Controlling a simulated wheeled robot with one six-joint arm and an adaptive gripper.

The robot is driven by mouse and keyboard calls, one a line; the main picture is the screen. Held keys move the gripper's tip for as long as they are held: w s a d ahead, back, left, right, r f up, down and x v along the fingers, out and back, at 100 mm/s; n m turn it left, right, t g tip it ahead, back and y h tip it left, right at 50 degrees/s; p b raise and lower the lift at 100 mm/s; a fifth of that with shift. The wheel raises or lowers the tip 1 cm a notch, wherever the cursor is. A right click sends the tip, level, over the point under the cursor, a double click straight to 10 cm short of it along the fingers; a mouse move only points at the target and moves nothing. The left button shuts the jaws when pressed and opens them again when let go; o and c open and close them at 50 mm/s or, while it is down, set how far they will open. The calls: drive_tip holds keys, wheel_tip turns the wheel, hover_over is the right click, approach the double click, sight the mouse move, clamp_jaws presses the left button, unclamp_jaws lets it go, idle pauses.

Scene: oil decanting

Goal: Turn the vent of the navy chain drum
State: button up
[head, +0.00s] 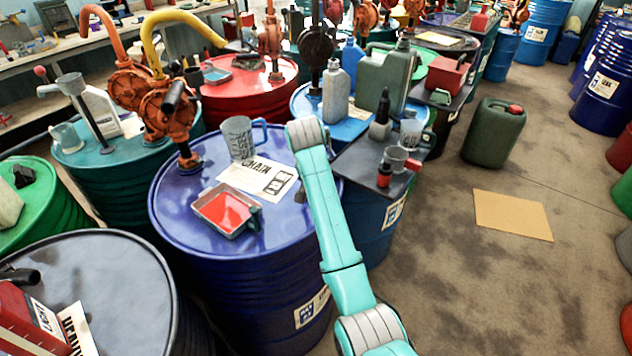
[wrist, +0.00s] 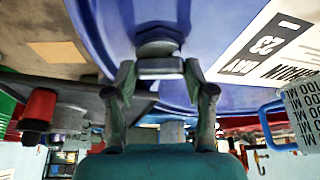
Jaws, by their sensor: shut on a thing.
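The navy chain drum (head: 245,285) stands upright in the middle of the head view, a label sheet (head: 262,180) on its lid. The drum's blue lid (wrist: 215,25) fills the top of the wrist view. The vent (wrist: 158,46), a grey fitting with a flat bar, sits at the lid near the rim. My gripper (wrist: 160,70) is shut on the vent's bar, one finger on each side.
A measuring jug (head: 238,138) and a tray of red liquid (head: 226,212) stand on the navy lid. A dark shelf (head: 350,160) with small cups and bottles lies right of my arm. A pump with a yellow hose (head: 155,40) stands behind left. The floor (head: 480,290) at right is mostly clear.

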drive_tip(key=shift+f, duration=0.1)
idle(0.3)
drive_tip(key=o, duration=1.2)
drive_tip(key=shift+c, duration=0.2)
drive_tip(key=v, duration=0.7)
drive_tip(key=shift+r, duration=0.3)
drive_tip(key=shift+s+a, duration=0.1)
drive_tip(key=shift+a, duration=0.05)
